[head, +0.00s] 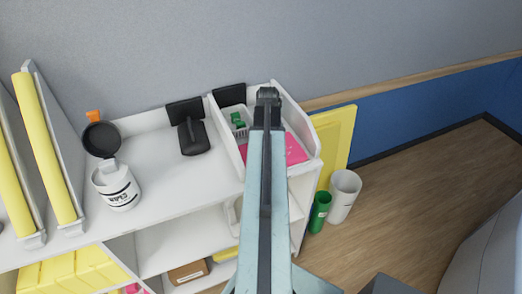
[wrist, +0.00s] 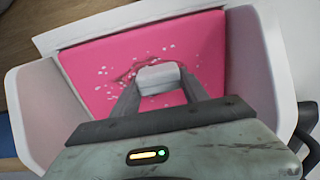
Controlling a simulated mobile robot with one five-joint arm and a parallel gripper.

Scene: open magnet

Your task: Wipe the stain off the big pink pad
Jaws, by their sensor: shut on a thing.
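The big pink pad (wrist: 205,57) lies in a white-walled bay and fills most of the wrist view. It also shows at the right end of the white unit in the head view (head: 294,152), partly hidden by my arm. A stain (wrist: 122,75), a darker smear with pale specks, is on the middle of the pad. My gripper (wrist: 160,88) is shut on a white block (wrist: 160,77) and holds it over the pad, at the stain's edge. The block hides part of the pad; I cannot tell if it touches the pad.
White side walls (wrist: 50,105) flank the pad. In the head view, a white basket with green things (head: 238,122) is left of my arm. A wipes tub (head: 117,187), a black pan (head: 101,140) and a black item (head: 193,137) stand farther left. Bins (head: 344,195) stand on the floor.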

